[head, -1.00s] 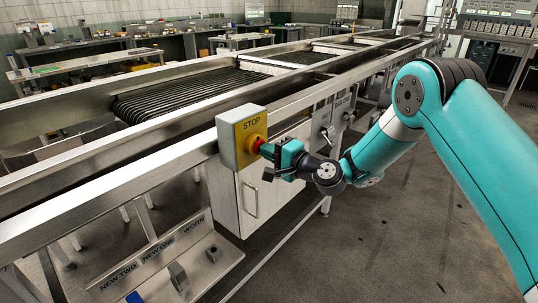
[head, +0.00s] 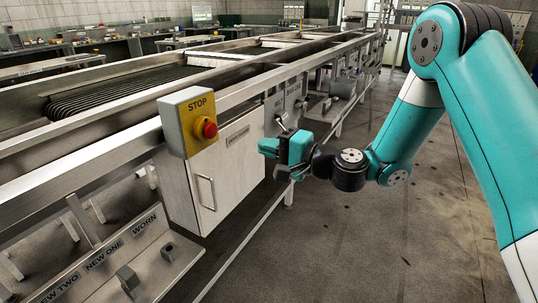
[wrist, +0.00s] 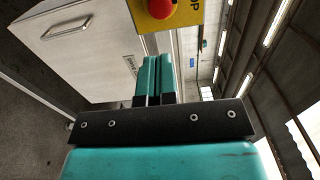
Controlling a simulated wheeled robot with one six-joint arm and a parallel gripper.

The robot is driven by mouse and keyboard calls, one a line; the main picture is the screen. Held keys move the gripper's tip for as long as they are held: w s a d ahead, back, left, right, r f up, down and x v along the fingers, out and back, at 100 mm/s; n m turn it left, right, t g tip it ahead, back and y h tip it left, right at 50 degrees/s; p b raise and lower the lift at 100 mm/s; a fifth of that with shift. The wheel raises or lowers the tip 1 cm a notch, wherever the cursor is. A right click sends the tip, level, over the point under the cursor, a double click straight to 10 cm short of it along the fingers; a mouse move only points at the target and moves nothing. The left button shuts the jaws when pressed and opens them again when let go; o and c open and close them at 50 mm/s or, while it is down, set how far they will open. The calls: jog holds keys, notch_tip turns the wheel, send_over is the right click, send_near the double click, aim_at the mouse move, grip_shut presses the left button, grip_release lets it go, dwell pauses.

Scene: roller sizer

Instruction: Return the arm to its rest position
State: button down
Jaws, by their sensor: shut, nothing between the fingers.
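My gripper (head: 266,148) is at the end of my teal arm, in front of the steel cabinet below the machine's rail. It is apart from the red stop button (head: 205,128), which sits on a yellow STOP box (head: 178,138) to its upper left. In the wrist view, the two teal fingers (wrist: 155,78) lie together with nothing between them. The red button (wrist: 160,8) and yellow box (wrist: 180,16) show beyond the fingertips at the top. My arm reaches in from the right, bent at a raised elbow.
The long steel roller machine (head: 110,93) runs from front left to back right. A cabinet (head: 215,180) with a handle hangs under it. A shelf (head: 110,262) labelled NEW TWO, NEW ONE and WORN is at lower left. The floor (head: 350,250) below my gripper is clear.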

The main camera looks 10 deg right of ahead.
jog(key=shift+s, duration=0.1)
jog(key=s+a+r+n+g+p, duration=0.25)
jog(key=s+r+n+g, duration=0.2)
jog(key=s, duration=0.25)
jog(key=s+a+r+n+g+p, duration=0.1)
jog(key=s+a+r+n+g, duration=0.25)
jog(key=s+n, duration=0.25)
jog(key=s+d+r+n+g+h+p, duration=0.1)
jog(key=s+d+h, duration=0.3)
jog(key=s, duration=0.4)
jog(key=s+d+r+n+g+h+p, duration=0.1)
jog(key=s+d+n+g+h+p, duration=0.1)
jog(key=s+d+h, duration=0.3)
jog(key=s+d+n+p, duration=0.1)
jog(key=s, duration=0.3)
jog(key=shift+d+r+n+g, duration=0.3)
jog(key=shift+r+n+g, duration=0.05)
jog(key=shift+g, duration=0.05)
